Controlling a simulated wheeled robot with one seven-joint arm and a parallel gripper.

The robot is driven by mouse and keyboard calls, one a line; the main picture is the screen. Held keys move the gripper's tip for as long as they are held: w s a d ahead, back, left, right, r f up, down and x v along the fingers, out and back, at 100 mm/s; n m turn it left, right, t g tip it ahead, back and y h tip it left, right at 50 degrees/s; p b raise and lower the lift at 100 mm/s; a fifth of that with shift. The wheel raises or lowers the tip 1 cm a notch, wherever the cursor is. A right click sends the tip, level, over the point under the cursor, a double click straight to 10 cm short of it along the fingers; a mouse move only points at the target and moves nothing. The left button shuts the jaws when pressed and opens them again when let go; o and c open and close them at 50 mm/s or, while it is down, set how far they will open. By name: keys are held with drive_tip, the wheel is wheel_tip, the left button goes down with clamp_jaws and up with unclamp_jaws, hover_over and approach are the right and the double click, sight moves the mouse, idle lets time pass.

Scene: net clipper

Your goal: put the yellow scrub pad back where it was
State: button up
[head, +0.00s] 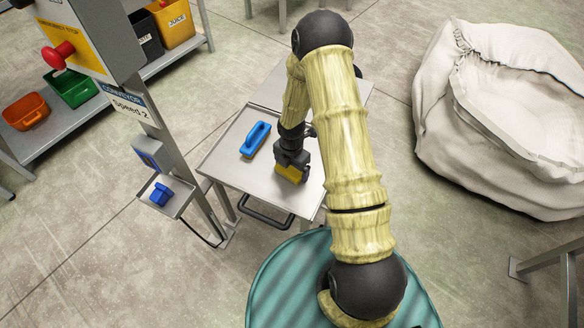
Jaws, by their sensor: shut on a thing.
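My gripper (292,164) is over the near right part of a metal tray table (226,167), pointing down. It is shut on the yellow scrub pad (291,173), whose yellow shows at the lower end of the gripper. The pad is at or just above the tray surface; I cannot tell whether it touches. My arm hides the right part of the tray and part of the surface behind it.
A blue-handled tool (256,139) lies on the tray left of my gripper. A post with a small shelf holding a blue object (161,194) stands left. Bins (28,112) sit on a rack further left. A large pale fabric bag (447,130) is at right.

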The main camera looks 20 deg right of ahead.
drive_tip(key=shift+f, duration=0.1)
drive_tip(key=o, duration=0.8)
drive_tip(key=shift+c, duration=0.2)
wheel_tip(320, 180, up, 12)
drive_tip(key=p, duration=0.3)
drive_tip(key=shift+r, duration=0.2)
